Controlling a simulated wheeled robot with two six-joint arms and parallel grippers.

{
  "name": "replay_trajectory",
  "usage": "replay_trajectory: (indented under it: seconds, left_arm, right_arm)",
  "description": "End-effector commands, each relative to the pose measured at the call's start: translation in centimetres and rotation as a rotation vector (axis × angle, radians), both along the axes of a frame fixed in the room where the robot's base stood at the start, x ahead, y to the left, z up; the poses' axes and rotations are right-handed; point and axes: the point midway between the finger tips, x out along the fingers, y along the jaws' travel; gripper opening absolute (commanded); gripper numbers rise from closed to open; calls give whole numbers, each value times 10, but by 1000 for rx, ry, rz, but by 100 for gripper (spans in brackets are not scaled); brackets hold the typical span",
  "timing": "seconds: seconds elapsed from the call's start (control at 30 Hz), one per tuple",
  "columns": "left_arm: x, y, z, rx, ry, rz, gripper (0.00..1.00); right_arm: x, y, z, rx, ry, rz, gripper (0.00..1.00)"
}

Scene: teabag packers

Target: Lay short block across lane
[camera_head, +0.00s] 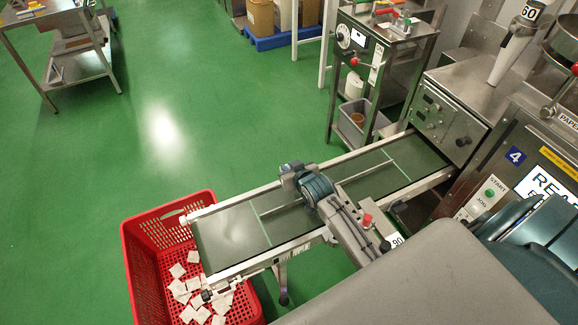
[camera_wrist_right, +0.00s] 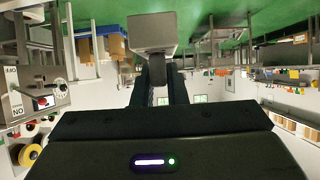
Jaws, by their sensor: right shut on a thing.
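My right gripper (camera_wrist_right: 167,75) is shut on a grey block (camera_wrist_right: 150,33). In the right wrist view, its two dark fingers hold the block's narrow stem, and the box-shaped part sits beyond the fingertips. The lane on the belt has pale green cross lines (camera_head: 261,226) and a thin pale lengthwise strip (camera_head: 365,172), partly hidden by my wrist. I cannot tell the gap between block and belt. My left gripper is out of view.
A red crate (camera_head: 150,262) with several white teabags (camera_head: 190,285) stands at the belt's left end. Steel machines (camera_head: 455,105) stand at its right end. A red button (camera_head: 367,219) is near my forearm. Green floor (camera_head: 150,120) is open behind.

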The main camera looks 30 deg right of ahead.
Motion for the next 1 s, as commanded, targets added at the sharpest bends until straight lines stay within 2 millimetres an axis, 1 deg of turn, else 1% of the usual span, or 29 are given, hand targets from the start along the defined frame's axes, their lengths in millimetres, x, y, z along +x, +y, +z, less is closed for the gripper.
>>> replay_trajectory:
  seconds: [0.03,0.2,0.4,0.57,1.0]
  left_arm:
    - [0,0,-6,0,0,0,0]
    - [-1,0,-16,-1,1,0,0]
    - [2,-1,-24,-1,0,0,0]
    - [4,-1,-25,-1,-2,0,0]
    - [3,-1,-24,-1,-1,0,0]
  right_arm:
    - [0,0,-8,0,0,0,0]
    - [0,0,-26,0,0,0,0]
    - [0,0,-41,0,-1,0,0]
    - [0,0,-45,0,-1,0,0]
    - [0,0,-45,0,-1,0,0]
